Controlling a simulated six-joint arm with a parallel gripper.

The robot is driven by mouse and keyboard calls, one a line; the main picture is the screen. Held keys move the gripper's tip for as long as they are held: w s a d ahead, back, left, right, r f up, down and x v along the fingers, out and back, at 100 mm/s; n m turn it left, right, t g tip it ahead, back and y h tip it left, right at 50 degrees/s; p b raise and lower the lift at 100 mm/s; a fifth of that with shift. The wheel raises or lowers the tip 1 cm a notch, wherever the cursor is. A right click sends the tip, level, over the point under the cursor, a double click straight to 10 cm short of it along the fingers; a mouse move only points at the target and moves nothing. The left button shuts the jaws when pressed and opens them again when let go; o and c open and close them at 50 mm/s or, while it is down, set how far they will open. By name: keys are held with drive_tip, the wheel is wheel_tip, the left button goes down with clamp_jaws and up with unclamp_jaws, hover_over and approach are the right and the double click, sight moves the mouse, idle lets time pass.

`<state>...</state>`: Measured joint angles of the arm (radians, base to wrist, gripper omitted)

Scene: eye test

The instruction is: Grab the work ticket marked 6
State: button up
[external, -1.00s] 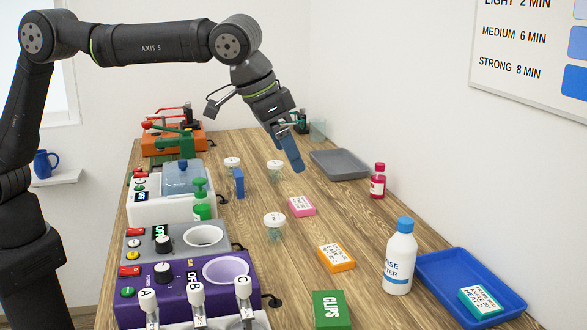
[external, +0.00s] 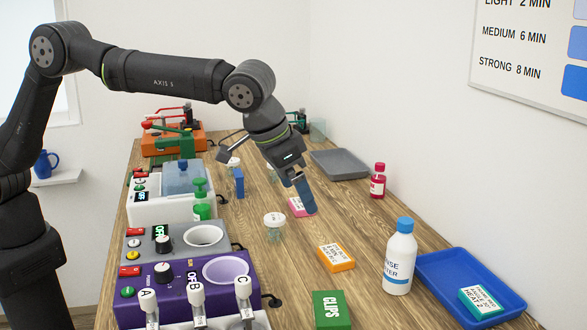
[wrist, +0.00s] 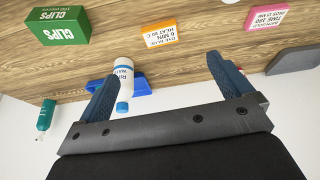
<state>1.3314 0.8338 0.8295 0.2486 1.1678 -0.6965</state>
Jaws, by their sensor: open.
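My gripper (external: 307,207) is open and empty, beyond the orange ticket and overlapping the pink one in the external view. Its spread fingers show in the wrist view (wrist: 162,68), with the orange ticket beyond them.
A white bottle (external: 399,258) with a blue cap stands right of the orange ticket. A green CLIPS box (external: 331,309) is nearer the camera. A lidded jar (external: 274,226) stands to the left. Machines, including a purple one (external: 185,290), line the left side. Bare table surrounds the orange ticket.

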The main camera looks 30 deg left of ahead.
sight(328, 255)
drive_tip(key=x, duration=1.6)
drive_tip(key=shift+w+d+f, duration=0.1)
drive_tip(key=shift+d+f, duration=0.2)
drive_tip(key=c, duration=1.1)
